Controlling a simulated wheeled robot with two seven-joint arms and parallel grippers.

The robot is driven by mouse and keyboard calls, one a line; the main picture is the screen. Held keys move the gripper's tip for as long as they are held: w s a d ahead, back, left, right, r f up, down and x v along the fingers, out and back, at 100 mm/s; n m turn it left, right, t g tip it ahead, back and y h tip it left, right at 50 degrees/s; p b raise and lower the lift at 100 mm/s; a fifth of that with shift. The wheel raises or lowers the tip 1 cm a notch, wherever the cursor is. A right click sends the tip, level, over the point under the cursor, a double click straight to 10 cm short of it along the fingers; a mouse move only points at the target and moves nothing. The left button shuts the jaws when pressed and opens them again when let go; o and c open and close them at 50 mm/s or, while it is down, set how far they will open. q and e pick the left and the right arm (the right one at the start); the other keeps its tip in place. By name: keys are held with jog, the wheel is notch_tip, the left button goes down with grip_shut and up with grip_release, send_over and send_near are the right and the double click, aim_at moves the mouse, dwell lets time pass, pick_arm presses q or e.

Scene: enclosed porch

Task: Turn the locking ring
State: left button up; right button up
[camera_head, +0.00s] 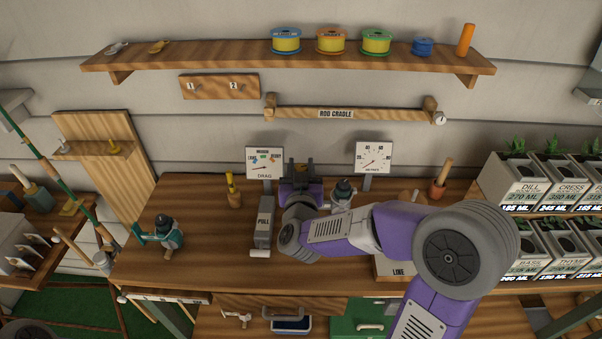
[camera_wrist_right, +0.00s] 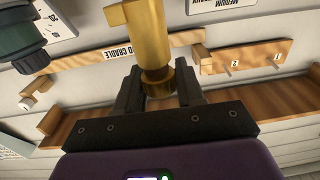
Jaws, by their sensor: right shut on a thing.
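My right gripper (camera_head: 301,168) reaches over the workbench, between the drag gauge (camera_head: 265,162) and the dial gauge (camera_head: 373,158). In the right wrist view its two dark fingers (camera_wrist_right: 160,88) are shut on a brass ring (camera_wrist_right: 158,82), a collar at the end of a wider brass cylinder (camera_wrist_right: 150,32). I cannot tell for sure that this is the locking ring. The brass part is hidden behind my gripper in the head view. A dark reel (camera_head: 343,189) stands just right of my gripper; a dark green part (camera_wrist_right: 28,42) shows at upper left in the wrist view.
A grey pull block (camera_head: 263,228) stands left of my gripper. A green reel (camera_head: 166,232) lies on the bench at left. A rod cradle (camera_head: 350,114) and a shelf of spools (camera_head: 331,41) are on the wall. Planters (camera_head: 526,180) stand at right. The bench's left front is clear.

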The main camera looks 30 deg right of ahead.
jog(key=shift+w+a+m+g+h, duration=0.1)
jog(key=shift+a+m+g+h, duration=0.05)
jog(key=shift+m+g+h, duration=0.9)
jog(key=shift+r+m+g+h, duration=0.1)
jog(key=shift+m+g+h, duration=0.65)
jog(key=shift+h, duration=0.4)
jog(key=m+g+h+p, duration=0.1)
jog(key=g, duration=0.1)
jog(key=m+g+h, duration=0.2)
jog(key=shift+r+m+g+p, duration=0.15)
jog(key=shift+m+g+p, duration=0.15)
jog(key=shift+p, duration=0.05)
jog(key=m+g+p, duration=0.1)
jog(key=m+g, duration=0.1)
jog(key=g, duration=0.1)
jog(key=m+g+h+p, duration=0.1)
jog(key=g+p, duration=0.1)
jog(key=shift+r+m+g+h, duration=0.1)
jog(key=shift+m+g+h, duration=0.2)
jog(key=shift+m+g, duration=0.1)
jog(key=m+g+p, duration=0.3)
jog(key=g, duration=0.2)
jog(key=shift+d+m+g+p, duration=0.25)
jog(key=shift+m+g+p, duration=0.45)
jog(key=shift+g+p, duration=0.1)
jog(key=shift+y, duration=0.4)
jog(key=o, duration=1)
jog(key=shift+s+f, duration=0.2)
jog(key=shift+c, duration=0.2)
